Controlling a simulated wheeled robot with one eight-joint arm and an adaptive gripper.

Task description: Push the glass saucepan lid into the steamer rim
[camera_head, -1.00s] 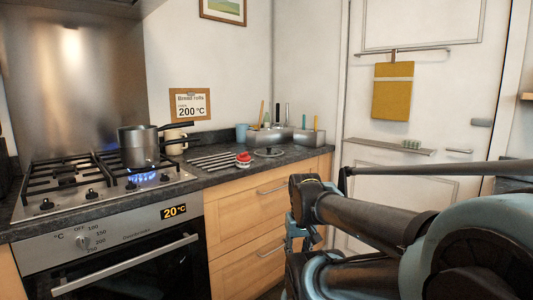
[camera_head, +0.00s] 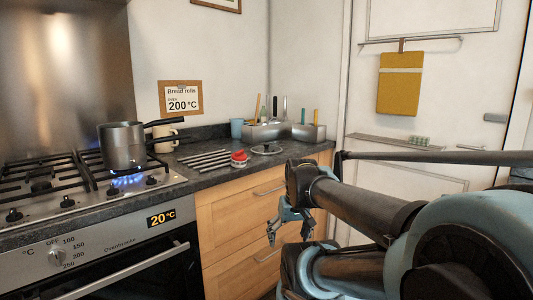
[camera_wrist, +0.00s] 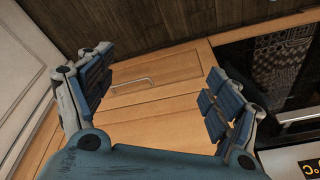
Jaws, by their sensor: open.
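What looks like the glass saucepan lid (camera_head: 266,149), a flat disc with a dark knob, lies on the worktop near its right end. A metal pot (camera_head: 122,146) with two dark handles, one above the other, stands on the lit burner; its upper part appears to be the steamer, and its rim (camera_head: 120,124) shows no lid on it. My gripper (camera_head: 289,232) is open and empty in front of the wooden drawers, below the worktop and apart from the lid. In the wrist view my gripper (camera_wrist: 160,72) has its fingers spread; neither lid nor pot shows there.
A red-and-white round item (camera_head: 239,158) and a rack of metal bars (camera_head: 206,160) lie between pot and lid. A mug (camera_head: 166,140), a blue cup (camera_head: 237,128) and metal utensil holders (camera_head: 264,131) stand behind. Blue flame burns under the pot.

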